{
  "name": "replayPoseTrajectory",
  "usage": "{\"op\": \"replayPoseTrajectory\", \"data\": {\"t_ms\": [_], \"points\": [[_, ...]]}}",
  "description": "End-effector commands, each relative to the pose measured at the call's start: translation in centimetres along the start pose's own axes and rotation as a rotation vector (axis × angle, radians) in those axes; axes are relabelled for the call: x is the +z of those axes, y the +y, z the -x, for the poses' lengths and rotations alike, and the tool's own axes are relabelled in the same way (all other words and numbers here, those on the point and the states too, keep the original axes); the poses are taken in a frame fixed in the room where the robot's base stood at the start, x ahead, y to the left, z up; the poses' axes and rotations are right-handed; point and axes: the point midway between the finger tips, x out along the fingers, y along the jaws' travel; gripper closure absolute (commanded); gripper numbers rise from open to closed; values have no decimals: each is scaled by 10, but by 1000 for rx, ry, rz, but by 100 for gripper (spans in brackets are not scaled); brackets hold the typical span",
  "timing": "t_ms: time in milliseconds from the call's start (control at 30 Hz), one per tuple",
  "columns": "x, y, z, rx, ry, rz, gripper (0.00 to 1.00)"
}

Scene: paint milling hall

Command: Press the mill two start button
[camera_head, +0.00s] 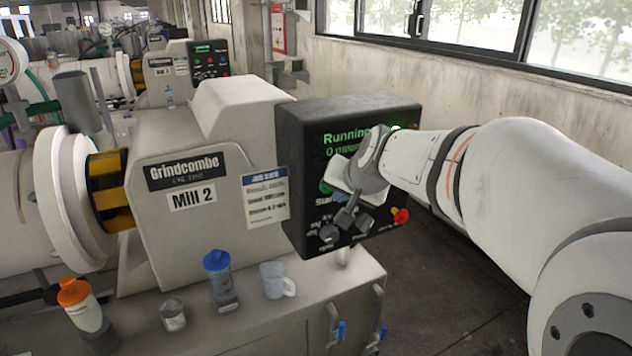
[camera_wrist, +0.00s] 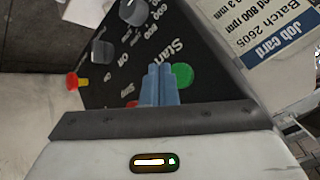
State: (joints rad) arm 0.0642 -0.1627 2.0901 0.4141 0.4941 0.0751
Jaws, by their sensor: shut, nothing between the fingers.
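The Mill 2 machine (camera_head: 190,160) carries a dark control box (camera_head: 300,160) on its right end. Its screen shows green "Running" text (camera_head: 345,136), partly covered by my arm. The green start button (camera_wrist: 183,76) sits beside the word "Start" in the wrist view, where the picture is upside down. In the head view the button is mostly hidden behind my gripper (camera_head: 345,205). My gripper's blue-grey fingers (camera_wrist: 160,70) are shut and empty, right beside the green button in the wrist view. I cannot tell whether they touch the panel.
A red knob on yellow (camera_head: 400,215) and grey dials (camera_head: 330,233) are lower on the panel. A job card (camera_head: 265,197) hangs left of it. A blue-capped bottle (camera_head: 220,280), a mug (camera_head: 274,280), a jar (camera_head: 172,314) and an orange-capped bottle (camera_head: 83,305) stand on the ledge below.

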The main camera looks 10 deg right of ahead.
Motion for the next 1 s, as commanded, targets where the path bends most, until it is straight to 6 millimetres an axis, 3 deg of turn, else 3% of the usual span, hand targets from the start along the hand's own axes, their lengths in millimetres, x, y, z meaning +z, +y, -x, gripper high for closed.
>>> {"op": "replayPoseTrajectory", "data": {"t_ms": [400,1000], "points": [[20,20,26,-1,1,0,100],[21,20,28,-1,0,1,100]]}}
